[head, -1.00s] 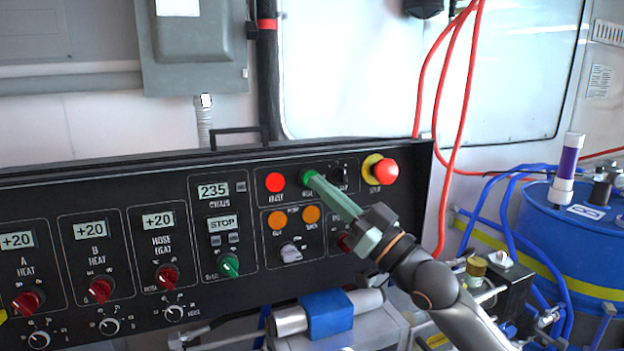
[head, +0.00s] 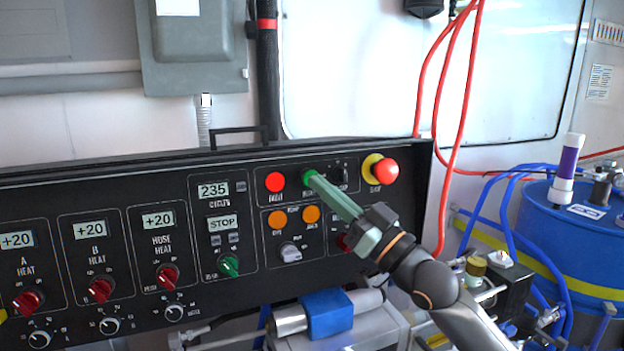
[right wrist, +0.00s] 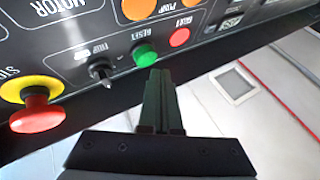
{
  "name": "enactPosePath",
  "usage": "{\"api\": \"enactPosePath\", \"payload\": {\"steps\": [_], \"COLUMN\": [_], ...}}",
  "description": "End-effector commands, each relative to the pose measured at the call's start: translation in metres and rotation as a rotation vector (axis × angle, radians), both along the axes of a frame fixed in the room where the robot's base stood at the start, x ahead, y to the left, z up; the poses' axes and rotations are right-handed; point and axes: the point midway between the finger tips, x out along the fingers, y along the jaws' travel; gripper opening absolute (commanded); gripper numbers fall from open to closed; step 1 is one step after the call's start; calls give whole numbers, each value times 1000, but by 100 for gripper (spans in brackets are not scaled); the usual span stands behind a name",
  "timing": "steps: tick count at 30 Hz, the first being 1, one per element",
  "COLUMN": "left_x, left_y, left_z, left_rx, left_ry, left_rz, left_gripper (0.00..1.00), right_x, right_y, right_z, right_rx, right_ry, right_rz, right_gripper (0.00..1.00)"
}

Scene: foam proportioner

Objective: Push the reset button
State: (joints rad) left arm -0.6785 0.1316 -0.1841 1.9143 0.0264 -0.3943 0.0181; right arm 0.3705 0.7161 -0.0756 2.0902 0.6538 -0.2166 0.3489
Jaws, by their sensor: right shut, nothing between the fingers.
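The green reset button (head: 308,176) sits in the top row of the black control panel, between a red button and a small black switch. In the right wrist view the green button (right wrist: 145,55) shows under its RESET label. My right gripper (head: 316,182) is shut and empty, its fingertips at the lower right edge of the green button in the head view. In the right wrist view the fingertips (right wrist: 160,74) lie close by the button; whether they touch it I cannot tell. My left gripper is not in view.
A red button (head: 275,182) is left of the green one. A red mushroom stop button (head: 384,170) on a yellow ring is to the right. Orange buttons (head: 311,214) sit just below. Red hoses (head: 445,150) hang at the right, near a blue drum (head: 560,225).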

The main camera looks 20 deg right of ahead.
Motion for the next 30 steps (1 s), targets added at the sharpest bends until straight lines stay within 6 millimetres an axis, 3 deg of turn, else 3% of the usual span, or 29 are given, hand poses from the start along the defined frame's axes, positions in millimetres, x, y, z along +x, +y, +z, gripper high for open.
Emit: {"api": "enactPosePath", "payload": {"steps": [30], "left_x": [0], "left_y": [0], "left_z": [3], "left_rx": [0], "left_ry": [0], "left_rz": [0], "left_gripper": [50], "right_x": [7], "right_y": [-1], "right_z": [0], "right_rx": [-1], "right_ry": [0], "right_rz": [0], "right_gripper": [0]}}
